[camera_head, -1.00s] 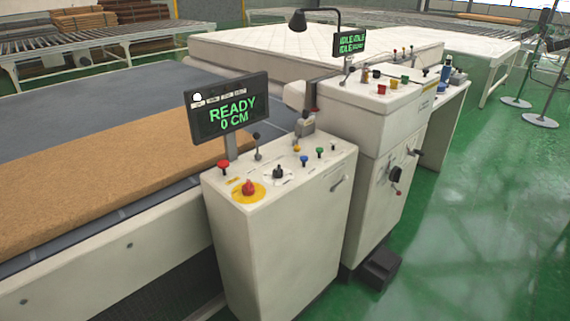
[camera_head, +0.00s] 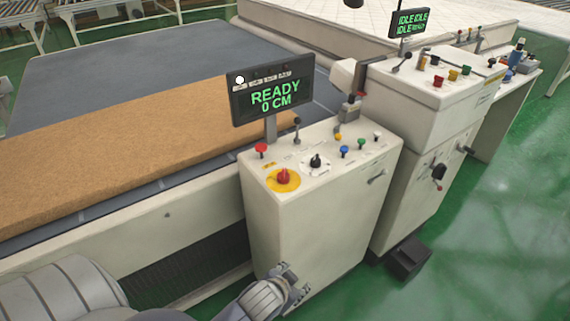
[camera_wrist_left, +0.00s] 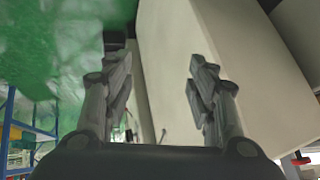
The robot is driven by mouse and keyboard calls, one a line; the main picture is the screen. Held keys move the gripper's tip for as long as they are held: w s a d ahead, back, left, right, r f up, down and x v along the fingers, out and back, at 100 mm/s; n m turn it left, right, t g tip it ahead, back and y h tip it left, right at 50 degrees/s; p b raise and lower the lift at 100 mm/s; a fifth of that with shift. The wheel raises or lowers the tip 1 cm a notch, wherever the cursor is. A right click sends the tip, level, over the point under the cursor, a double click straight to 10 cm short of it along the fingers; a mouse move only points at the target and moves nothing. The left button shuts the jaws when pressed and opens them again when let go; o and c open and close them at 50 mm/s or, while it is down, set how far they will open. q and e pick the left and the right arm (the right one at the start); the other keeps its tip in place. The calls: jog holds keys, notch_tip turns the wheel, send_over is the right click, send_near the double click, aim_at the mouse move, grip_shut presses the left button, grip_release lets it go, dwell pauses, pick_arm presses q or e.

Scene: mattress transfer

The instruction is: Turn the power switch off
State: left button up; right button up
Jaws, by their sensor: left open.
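The control cabinet (camera_head: 318,225) carries a panel of controls on its top. A red knob on a yellow round plate (camera_head: 284,178) sits at the panel's near left. A black rotary knob (camera_head: 315,161) on a white dial is right of it. I cannot read which one is the power switch. My left gripper (camera_head: 288,291) is low in front of the cabinet, below and apart from the panel. In the left wrist view its two fingers (camera_wrist_left: 161,65) are spread and empty, with the pale cabinet side beyond. My right gripper is not seen.
A display (camera_head: 272,92) reading READY 0 CM stands on the cabinet's back left. A red button (camera_head: 261,149) and small coloured buttons share the panel. A second cabinet (camera_head: 415,150) stands right. A brown slab (camera_head: 130,155) lies on the conveyor. Green floor (camera_head: 490,250) is clear at right.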

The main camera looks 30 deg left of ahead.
pick_arm(q)
jog(key=w+d+r+m+t+h, duration=0.2)
jog(key=w+r+m+t, duration=0.15)
jog(key=w+r, duration=0.5)
jog(key=w+d+r+m+t+h, duration=0.1)
jog(key=w+d+r+m+t, duration=0.25)
jog(key=r, duration=0.75)
jog(key=w+d+r+m+t+h, duration=0.2)
jog(key=w+r+t, duration=0.3)
jog(key=w+r, duration=0.4)
jog(key=d+r+m+g+h, duration=0.1)
jog(key=d+r+m+h, duration=0.5)
jog(key=m+h, duration=0.1)
jog(key=m+g+y, duration=1.1)
jog(key=m+g, duration=0.1)
jog(key=g, duration=0.7)
send_over(283, 171)
notch_tip(283, 171, down, 8)
jog(key=shift+f+p, duration=0.45)
jog(key=shift+p, duration=0.15)
notch_tip(283, 171, down, 10)
jog(key=p, duration=0.2)
jog(key=shift+p, duration=0.3)
